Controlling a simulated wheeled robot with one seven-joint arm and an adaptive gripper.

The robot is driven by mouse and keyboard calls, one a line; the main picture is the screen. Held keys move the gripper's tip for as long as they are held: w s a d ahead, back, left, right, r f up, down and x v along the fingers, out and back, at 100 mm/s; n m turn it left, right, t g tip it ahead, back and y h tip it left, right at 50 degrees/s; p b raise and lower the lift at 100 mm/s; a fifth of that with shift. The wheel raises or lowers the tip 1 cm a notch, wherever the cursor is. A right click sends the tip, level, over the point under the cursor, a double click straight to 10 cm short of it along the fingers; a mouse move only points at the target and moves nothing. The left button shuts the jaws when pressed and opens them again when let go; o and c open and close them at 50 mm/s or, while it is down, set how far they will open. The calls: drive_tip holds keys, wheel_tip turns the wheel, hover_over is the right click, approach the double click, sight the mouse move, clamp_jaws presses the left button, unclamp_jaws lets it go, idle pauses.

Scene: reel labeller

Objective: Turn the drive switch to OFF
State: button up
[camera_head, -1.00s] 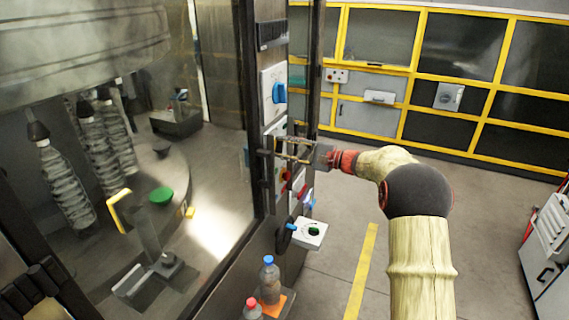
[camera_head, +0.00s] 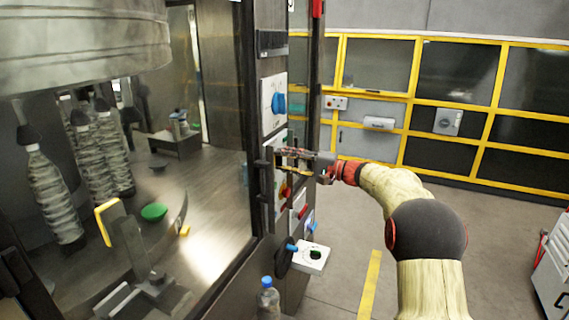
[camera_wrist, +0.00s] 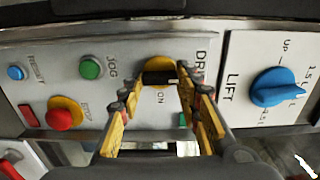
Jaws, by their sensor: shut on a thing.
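The drive switch (camera_wrist: 158,77) shows in the wrist view as a dark knob on a yellow round plate, with "ON" printed beside it and a partly covered "DR…" label. My gripper (camera_wrist: 157,88) has its yellow-padded fingers on either side of the knob and is shut on it. The fingers hide part of the plate and label, and I cannot read the knob's exact setting. In the head view my gripper (camera_head: 285,160) reaches the control panel on the machine's post from the right; the switch is hidden there.
A blue LIFT knob (camera_wrist: 278,87) sits beside the switch. On the other side are a green JOG button (camera_wrist: 91,68), a red stop button (camera_wrist: 64,113) and a blue reset button (camera_wrist: 16,73). A white box (camera_head: 311,258) juts out below the panel. Open floor lies to the right.

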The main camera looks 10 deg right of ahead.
drive_tip(key=shift+f, duration=0.15)
drive_tip(key=o, duration=0.9)
drive_tip(key=shift+s, duration=0.1)
drive_tip(key=v, duration=1.2)
